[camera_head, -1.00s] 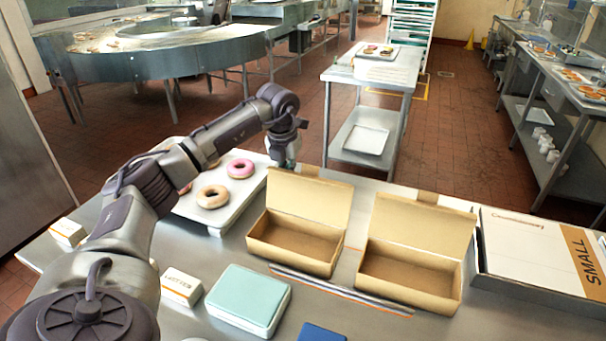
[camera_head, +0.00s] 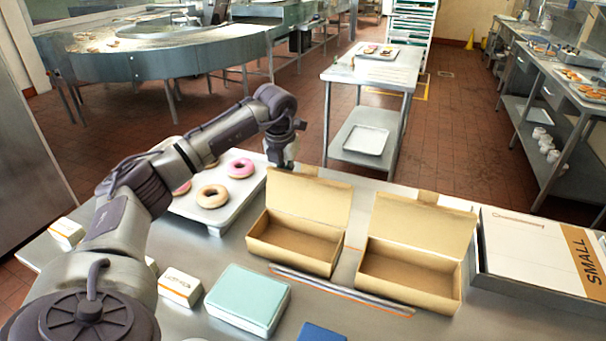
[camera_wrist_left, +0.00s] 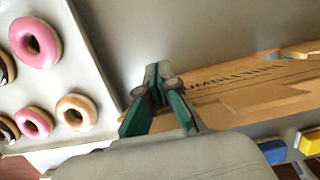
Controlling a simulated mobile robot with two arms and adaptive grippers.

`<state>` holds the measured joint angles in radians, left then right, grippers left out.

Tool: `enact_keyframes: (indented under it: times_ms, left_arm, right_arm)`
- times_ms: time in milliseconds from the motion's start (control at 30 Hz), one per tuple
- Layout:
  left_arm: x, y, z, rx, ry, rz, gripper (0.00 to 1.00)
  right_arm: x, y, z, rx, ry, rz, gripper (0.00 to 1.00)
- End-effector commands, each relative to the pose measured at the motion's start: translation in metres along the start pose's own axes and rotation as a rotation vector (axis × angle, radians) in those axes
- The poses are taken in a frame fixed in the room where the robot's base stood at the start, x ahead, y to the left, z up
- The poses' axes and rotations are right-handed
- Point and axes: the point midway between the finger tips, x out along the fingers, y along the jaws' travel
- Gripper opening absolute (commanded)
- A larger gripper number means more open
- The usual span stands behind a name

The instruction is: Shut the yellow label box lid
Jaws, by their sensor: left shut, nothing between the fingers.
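Two open cardboard boxes stand side by side on the metal table in the head view: a left box (camera_head: 292,244) and a right box (camera_head: 408,280). Both are empty and their lids stand raised at the back. I cannot make out a yellow label on either. My left gripper (camera_head: 283,155) is behind the raised lid (camera_head: 310,196) of the left box, near its left end, its tips partly hidden. In the left wrist view the gripper (camera_wrist_left: 160,76) is shut and empty, beside a cardboard edge with dark lettering (camera_wrist_left: 235,80). My right gripper is not in view.
A tray of doughnuts (camera_head: 232,207) lies left of the left box. A teal case (camera_head: 248,298), a small white box (camera_head: 180,286) and a blue item (camera_head: 322,333) are in front. A large box marked SMALL (camera_head: 535,255) is at the right.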

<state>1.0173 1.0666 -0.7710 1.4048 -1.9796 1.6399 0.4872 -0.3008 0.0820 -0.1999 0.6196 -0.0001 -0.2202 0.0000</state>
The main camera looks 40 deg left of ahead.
Motion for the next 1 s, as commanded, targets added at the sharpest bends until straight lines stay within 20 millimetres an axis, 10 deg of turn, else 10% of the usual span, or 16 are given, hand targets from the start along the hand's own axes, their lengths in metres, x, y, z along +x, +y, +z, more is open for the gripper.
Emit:
enact_keyframes:
  times_ms: [1000]
  left_arm:
    - [-0.009,0.000,-0.051,0.000,0.000,0.000,0.00]
  right_arm:
    - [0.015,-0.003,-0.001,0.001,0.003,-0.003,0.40]
